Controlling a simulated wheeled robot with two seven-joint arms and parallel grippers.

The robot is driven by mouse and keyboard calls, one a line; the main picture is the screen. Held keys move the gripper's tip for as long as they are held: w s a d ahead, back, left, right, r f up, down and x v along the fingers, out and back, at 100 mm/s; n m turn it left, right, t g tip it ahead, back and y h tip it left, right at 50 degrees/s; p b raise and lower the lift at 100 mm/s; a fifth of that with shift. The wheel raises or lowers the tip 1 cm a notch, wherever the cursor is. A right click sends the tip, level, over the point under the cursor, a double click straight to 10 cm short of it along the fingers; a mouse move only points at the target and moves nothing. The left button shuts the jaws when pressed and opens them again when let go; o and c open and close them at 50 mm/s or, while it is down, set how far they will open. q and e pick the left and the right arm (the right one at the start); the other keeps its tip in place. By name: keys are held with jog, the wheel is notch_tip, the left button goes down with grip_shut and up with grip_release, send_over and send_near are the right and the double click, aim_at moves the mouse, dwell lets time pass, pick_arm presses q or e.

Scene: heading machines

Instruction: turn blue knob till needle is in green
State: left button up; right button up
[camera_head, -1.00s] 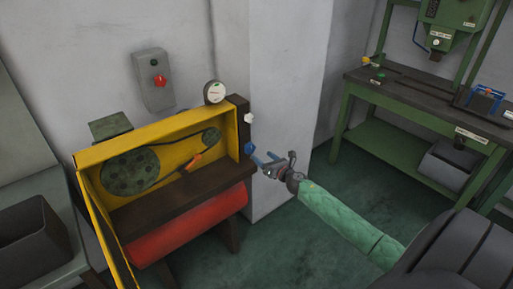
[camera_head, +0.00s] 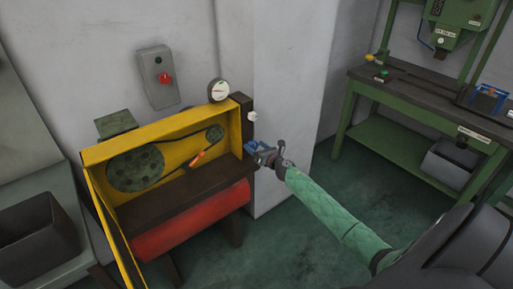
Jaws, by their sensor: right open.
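The blue knob (camera_head: 250,147) is on the right side of the yellow-framed machine (camera_head: 150,140), below a white knob (camera_head: 252,116). My right gripper (camera_head: 256,150) is at the blue knob with its jaws open; the fingers partly cover the knob, and I cannot tell whether they touch it. The round gauge (camera_head: 218,90) with a white face stands on top of the machine's right end. Its needle and coloured band are too small to read surely. My left gripper is not in view.
A grey switch box (camera_head: 158,78) with a red knob is on the wall behind. A dark bin (camera_head: 38,240) stands at the left. A green workbench (camera_head: 410,110) is at the right. The floor between machine and bench is clear.

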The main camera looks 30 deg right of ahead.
jog(key=c, duration=1)
jog(key=shift+o, duration=0.2)
